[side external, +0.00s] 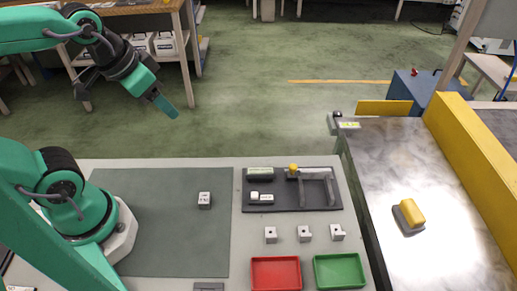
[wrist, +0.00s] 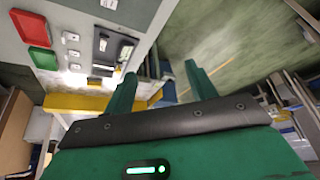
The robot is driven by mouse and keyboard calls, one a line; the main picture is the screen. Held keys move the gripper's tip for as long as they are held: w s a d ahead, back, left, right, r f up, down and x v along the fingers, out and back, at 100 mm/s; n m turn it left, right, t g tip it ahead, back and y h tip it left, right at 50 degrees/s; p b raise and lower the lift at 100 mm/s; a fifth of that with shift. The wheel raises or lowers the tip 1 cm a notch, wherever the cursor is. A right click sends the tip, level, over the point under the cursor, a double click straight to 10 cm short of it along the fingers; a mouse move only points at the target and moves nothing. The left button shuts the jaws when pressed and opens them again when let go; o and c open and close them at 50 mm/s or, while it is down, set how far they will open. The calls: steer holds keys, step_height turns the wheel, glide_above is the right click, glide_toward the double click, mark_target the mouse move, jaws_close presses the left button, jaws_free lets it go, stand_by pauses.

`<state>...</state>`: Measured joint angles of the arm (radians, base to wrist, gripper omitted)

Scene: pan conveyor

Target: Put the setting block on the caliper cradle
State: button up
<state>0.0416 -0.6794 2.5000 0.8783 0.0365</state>
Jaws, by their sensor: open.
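A small pale block with dark marks (side external: 204,200), which looks like the setting block, sits on the grey-green mat (side external: 150,225). A dark tray (side external: 280,204) to its right carries a grey frame-like fixture (side external: 318,187) with a yellow knob (side external: 293,168); I take this for the caliper cradle but cannot be certain. The dark tray also shows in the wrist view (wrist: 104,58). My gripper (side external: 167,106) is raised high at the upper left, well apart from the block and cradle. In the wrist view its fingers (wrist: 160,86) are spread with nothing between them.
Several small grey blocks, one at the right (side external: 337,232), stand in front of the dark tray. A red tray (side external: 276,274) and a green tray (side external: 340,271) lie at the table's front. A conveyor (side external: 440,250) on the right carries a yellow-topped piece (side external: 412,213). Much of the mat is clear.

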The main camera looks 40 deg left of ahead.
steer(key=w+d+f+m+g, duration=0.1)
steer(key=d+f+m+g, duration=0.1)
steer(key=d+f+m, duration=0.4)
steer(key=m+g, duration=0.2)
steer(key=g, duration=0.1)
glide_above(204, 197)
step_height(204, 197, down, 9)
steer(key=shift+s+d+f, duration=0.1)
steer(key=shift+s, duration=0.05)
steer(key=shift+f, duration=0.1)
steer(key=shift+f, duration=1.15)
steer(key=shift+f, duration=2.6)
jaws_close()
